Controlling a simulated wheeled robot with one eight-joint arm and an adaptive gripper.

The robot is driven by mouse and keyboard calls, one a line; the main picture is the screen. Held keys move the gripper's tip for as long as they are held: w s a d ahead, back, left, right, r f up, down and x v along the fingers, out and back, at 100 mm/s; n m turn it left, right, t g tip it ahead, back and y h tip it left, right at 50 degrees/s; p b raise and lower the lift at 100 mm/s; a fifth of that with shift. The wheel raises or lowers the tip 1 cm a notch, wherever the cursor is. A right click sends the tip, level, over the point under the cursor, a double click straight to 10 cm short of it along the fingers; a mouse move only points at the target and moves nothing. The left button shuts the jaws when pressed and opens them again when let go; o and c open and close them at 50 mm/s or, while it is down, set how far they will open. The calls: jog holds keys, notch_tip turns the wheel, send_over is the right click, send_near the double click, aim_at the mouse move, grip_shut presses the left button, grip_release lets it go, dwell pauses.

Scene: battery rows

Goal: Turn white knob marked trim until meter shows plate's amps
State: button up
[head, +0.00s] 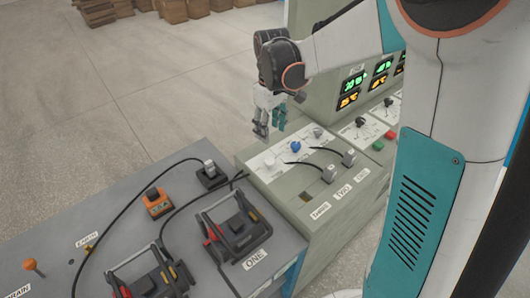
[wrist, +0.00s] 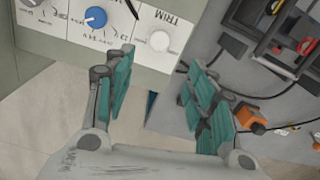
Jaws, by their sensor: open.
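The white knob (wrist: 160,40) sits on a white panel under the label TRIM, upside down in the wrist view; in the head view the white knob (head: 270,161) is small, at the near-left end of the grey console's sloping top. My gripper (head: 269,130) is above that end of the console, pointing down and apart from the knob. In the wrist view my gripper (wrist: 160,90) is open and empty, its teal fingers wide apart, with the knob beyond them. Meters (head: 352,90) with green and amber digits stand at the console's back; their figures are too small to read.
A blue knob (wrist: 95,17) is close beside the white one. Black cables arch from plugs (head: 330,174) on the console top. A grey bench (head: 210,270) adjoins on the left, with black battery units (head: 233,225) and an orange connector (head: 157,202). Open floor lies behind.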

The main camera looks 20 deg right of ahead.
aim_at(270, 161)
notch_tip(270, 161, down, 13)
jog(key=b, duration=0.4)
jog(key=shift+f, duration=0.15)
jog(key=c, duration=1.1)
